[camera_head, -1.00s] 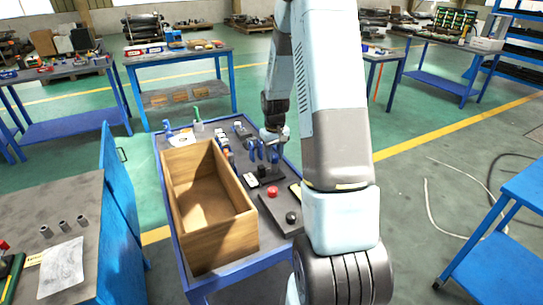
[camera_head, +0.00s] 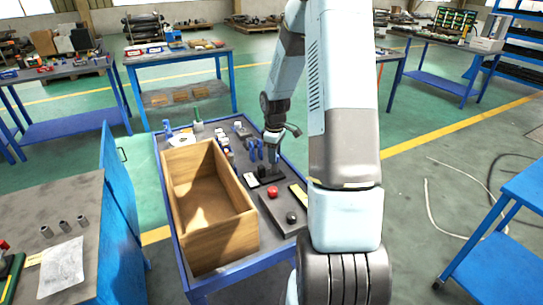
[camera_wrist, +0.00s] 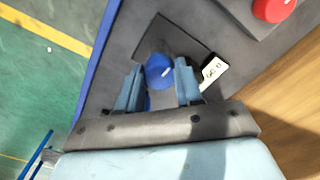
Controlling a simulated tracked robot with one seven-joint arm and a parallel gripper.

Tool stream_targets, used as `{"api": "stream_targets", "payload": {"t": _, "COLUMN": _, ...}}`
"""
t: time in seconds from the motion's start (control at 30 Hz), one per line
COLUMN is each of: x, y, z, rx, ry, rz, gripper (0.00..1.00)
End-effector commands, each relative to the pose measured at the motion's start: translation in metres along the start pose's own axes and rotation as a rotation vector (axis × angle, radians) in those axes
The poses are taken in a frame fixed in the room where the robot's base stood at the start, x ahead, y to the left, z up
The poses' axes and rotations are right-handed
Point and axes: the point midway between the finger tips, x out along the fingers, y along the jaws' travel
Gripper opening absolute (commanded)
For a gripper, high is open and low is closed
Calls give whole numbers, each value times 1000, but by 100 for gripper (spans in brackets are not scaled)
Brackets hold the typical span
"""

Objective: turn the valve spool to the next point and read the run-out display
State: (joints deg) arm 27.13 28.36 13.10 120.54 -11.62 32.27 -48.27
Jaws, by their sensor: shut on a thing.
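In the wrist view my gripper (camera_wrist: 159,68) has its two blue-grey fingers on either side of a round blue knob-like end, which I take as the valve spool (camera_wrist: 158,74), and is shut on it. The spool stands on a dark base plate (camera_wrist: 160,32). A small white display (camera_wrist: 213,70) sits beside it; its dark characters are too small to read surely. In the head view my gripper (camera_head: 270,163) points down over a black base (camera_head: 268,177) on the blue-framed bench; the spool is hard to make out there.
An open wooden box (camera_head: 242,228) stands at the bench's left, close to my gripper. A red button (camera_head: 272,191) also shows in the wrist view (camera_wrist: 270,8). A black knob (camera_head: 291,217) is near it. Small parts lie behind. Another workbench (camera_head: 90,190) stands at left.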

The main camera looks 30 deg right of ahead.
Motion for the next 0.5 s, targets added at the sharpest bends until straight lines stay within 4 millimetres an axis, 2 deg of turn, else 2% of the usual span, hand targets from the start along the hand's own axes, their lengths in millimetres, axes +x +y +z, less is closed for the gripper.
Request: {"api": "stream_targets", "payload": {"t": 0.5, "x": -1, "y": 2, "z": -2, "rx": -39, "ry": 4, "rz": 7, "gripper": 5}}
